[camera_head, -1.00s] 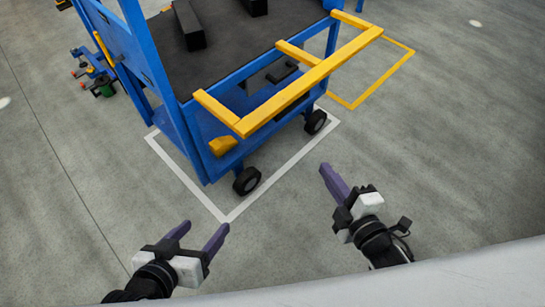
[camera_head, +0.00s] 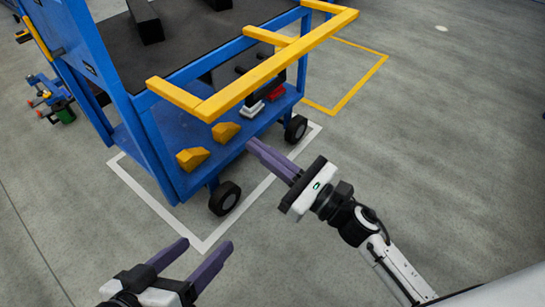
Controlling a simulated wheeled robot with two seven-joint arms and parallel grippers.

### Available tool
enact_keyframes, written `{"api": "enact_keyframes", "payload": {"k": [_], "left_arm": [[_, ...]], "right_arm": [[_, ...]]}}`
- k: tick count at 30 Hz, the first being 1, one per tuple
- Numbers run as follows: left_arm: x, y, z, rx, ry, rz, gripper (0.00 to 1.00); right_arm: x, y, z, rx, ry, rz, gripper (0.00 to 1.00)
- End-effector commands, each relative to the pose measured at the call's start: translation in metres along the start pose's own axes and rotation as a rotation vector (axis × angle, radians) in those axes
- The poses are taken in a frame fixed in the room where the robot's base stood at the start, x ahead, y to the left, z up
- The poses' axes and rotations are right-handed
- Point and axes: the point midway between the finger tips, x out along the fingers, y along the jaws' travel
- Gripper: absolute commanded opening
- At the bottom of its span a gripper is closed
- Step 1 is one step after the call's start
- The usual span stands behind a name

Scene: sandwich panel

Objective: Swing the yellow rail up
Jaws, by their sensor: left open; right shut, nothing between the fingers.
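The yellow rail (camera_head: 262,82) is a flat frame that sticks out horizontally from the near side of the blue cart (camera_head: 175,163), above its lower shelf. My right gripper (camera_head: 252,146) is shut and empty, with its purple fingers pointing up-left at the lower shelf edge. In the picture it lies below the rail, apart from it. My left gripper (camera_head: 202,254) is open and empty over the floor at the bottom left, away from the rail and the cart.
Yellow blocks (camera_head: 193,157) and a small black, white and red item (camera_head: 265,95) are on the lower shelf. Black wheels (camera_head: 225,198) stand within a white floor outline (camera_head: 205,245). A yellow floor outline (camera_head: 362,85) lies right of the cart. The floor between my grippers is clear.

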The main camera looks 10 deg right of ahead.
Motion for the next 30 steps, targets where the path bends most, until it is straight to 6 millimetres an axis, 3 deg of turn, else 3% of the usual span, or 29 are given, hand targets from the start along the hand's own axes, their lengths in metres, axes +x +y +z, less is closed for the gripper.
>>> {"api": "enact_keyframes", "payload": {"k": [6, 7, 15, 30], "left_arm": [[0.000, 0.000, 0.000, 0.000, 0.000, -0.001, 0.67], [-0.003, 0.000, -0.004, 0.002, -0.008, -0.007, 0.67], [0.001, -0.021, 0.020, 0.033, -0.129, -0.087, 0.67], [0.003, -0.028, 0.028, 0.042, -0.156, -0.106, 0.67]], "right_arm": [[0.051, 0.000, 0.001, 0.001, -0.003, 0.001, 0.00], [0.052, 0.000, 0.009, 0.001, -0.001, 0.000, 0.00], [0.057, 0.000, 0.036, 0.003, 0.001, -0.001, 0.00], [0.057, 0.000, 0.038, 0.003, 0.001, -0.001, 0.00]]}}
